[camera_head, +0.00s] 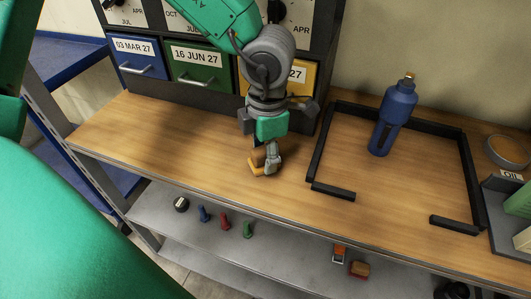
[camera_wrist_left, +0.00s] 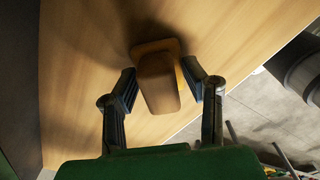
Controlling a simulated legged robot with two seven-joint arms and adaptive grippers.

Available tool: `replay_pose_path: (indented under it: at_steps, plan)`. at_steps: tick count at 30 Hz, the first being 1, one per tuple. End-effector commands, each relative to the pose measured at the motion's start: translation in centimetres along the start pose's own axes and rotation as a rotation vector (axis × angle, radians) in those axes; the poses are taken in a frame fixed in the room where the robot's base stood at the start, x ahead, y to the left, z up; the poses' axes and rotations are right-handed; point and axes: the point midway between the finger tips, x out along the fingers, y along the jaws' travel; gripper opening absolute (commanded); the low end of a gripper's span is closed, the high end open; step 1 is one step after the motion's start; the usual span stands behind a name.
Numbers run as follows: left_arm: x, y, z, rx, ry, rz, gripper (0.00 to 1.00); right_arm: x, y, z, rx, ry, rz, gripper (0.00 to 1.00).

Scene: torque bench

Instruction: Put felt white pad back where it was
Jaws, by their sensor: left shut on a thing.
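My left gripper (camera_head: 265,165) points down just above the wooden bench top (camera_head: 200,145), left of the black frame. It is shut on a brown block (camera_head: 257,160) with an orange-tan flat part. In the left wrist view the brown block (camera_wrist_left: 157,82) sits between the two fingers (camera_wrist_left: 160,90), close over or on the wood; contact with the wood is hard to tell. No plainly white pad shows, and I cannot tell whether the brown block is the felt pad. My right gripper is not in view.
A black open-front frame (camera_head: 318,150) lies on the bench with a blue bottle (camera_head: 393,118) upright inside it. Labelled drawers (camera_head: 200,68) stand behind. Bench space left of my gripper is clear.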

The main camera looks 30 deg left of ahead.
Motion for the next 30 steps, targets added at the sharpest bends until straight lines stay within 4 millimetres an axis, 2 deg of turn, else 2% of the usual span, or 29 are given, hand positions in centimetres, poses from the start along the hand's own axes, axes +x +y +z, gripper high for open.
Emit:
replay_pose_path:
  at_steps: [1, 2, 3, 13, 24, 30]
  plan:
    - [0.1, 0.0, 0.0, 0.000, 0.001, 0.000, 0.46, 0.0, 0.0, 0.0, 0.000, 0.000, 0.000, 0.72]
    - [0.1, 0.0, 0.0, 0.000, 0.001, 0.000, 0.57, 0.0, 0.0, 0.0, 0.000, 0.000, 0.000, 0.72]
    - [0.1, 0.0, 0.0, 0.000, 0.001, 0.000, 0.60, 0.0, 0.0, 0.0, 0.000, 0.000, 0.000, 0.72]
    - [-0.2, 0.0, 0.1, 0.000, -0.001, 0.001, 0.60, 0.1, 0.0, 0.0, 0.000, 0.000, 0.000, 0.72]
    - [-6.2, 0.0, 0.0, -0.001, -0.002, 0.000, 0.60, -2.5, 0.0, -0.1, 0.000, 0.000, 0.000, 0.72]
    - [-7.6, 0.0, 0.0, 0.000, 0.000, 0.000, 0.60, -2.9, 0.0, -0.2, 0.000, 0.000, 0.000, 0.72]
